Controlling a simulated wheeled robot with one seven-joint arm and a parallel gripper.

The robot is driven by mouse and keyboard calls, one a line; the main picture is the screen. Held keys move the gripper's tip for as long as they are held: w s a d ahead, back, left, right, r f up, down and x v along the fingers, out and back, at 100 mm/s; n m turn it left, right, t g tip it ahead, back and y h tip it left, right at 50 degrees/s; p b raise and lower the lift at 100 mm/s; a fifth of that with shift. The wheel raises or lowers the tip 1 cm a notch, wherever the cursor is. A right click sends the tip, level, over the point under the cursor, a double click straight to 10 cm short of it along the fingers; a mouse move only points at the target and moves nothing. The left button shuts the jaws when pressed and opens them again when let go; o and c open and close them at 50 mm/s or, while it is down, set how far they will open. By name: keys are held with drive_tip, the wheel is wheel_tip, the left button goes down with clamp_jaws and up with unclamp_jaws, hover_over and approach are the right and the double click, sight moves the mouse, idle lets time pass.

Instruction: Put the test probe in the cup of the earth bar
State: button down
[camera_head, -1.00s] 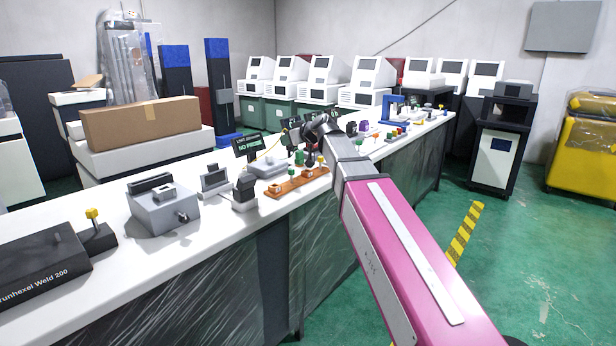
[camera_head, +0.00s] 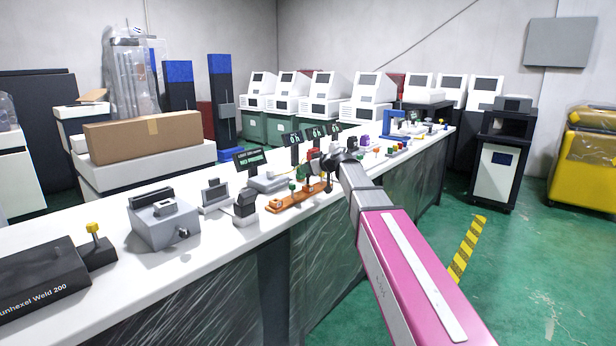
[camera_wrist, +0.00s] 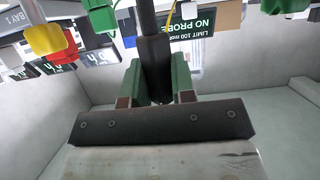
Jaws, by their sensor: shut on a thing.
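My gripper (camera_head: 327,166) is over the right end of the orange-brown bar (camera_head: 290,201), which looks like the earth bar. In the wrist view my gripper (camera_wrist: 158,82) has its green-padded fingers shut on the black handle of the test probe (camera_wrist: 154,60). A grey shaft runs from the handle out of the top of that picture. The bar carries small posts, one with a green top (camera_head: 292,186). Its cup cannot be made out. Whether the probe's tip touches anything is hidden.
A grey meter (camera_head: 268,181) and a sign reading "NO PROBE" (camera_wrist: 192,23) stand behind the bar. A dark block on a grey base (camera_head: 245,208) stands left of it. Several small coloured parts (camera_head: 393,150) lie farther along the bench. The bench front (camera_head: 185,262) is bare.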

sight(308, 177)
drive_tip(key=shift+f, duration=1.5)
drive_tip(key=shift+f, duration=0.1)
drive_tip(key=c, duration=1)
unclamp_jaws()
drive_tip(key=shift+o, duration=0.2)
drive_tip(key=v, duration=1.2)
drive_tip(key=s+d+f+m+g+h, duration=0.25)
drive_tip(key=s+f, duration=0.25)
drive_tip(key=f, duration=0.5)
drive_tip(key=s+d+f+m+g+h, duration=0.1)
drive_tip(key=s+d+f+m+h, duration=0.3)
drive_tip(key=f, duration=0.7)
drive_tip(key=s+d+f+m+g+h, duration=0.2)
drive_tip(key=s+d+f, duration=0.2)
drive_tip(key=s+f, duration=0.4)
drive_tip(key=s+d+f+m+g+h, duration=0.2)
drive_tip(key=s+d+f+g, duration=0.1)
drive_tip(key=s+f, duration=0.5)
drive_tip(key=shift+s+d, duration=0.65)
drive_tip(key=shift+s, duration=0.4)
